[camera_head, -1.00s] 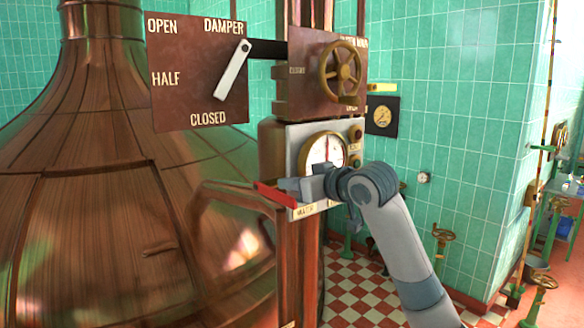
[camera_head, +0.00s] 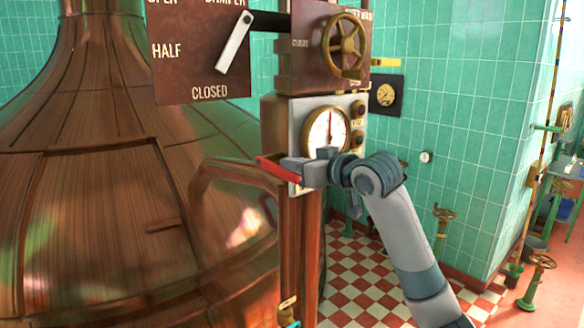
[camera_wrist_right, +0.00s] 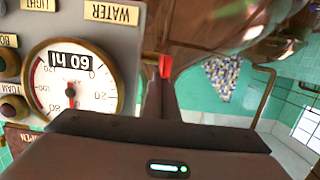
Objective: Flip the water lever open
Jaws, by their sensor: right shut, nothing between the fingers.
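The red water lever (camera_head: 278,170) sticks out to the left from the lower edge of the grey gauge panel (camera_head: 294,120). In the right wrist view its red end (camera_wrist_right: 165,67) shows beside the panel, near the WATER label (camera_wrist_right: 111,13). My right gripper (camera_head: 293,166) is shut and empty, right beside the lever in the head view. In the wrist view the fingertips (camera_wrist_right: 160,86) are just below the red end in the picture; I cannot tell whether they touch. The lever's pivot is hidden. My left gripper is out of view.
The dial gauge (camera_head: 326,131) and knobs are just above my right gripper. A brass handwheel (camera_head: 344,46) and damper board (camera_head: 200,65) are higher up. A large copper kettle (camera_head: 90,200) fills the left. The checkered floor (camera_head: 355,275) is open below.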

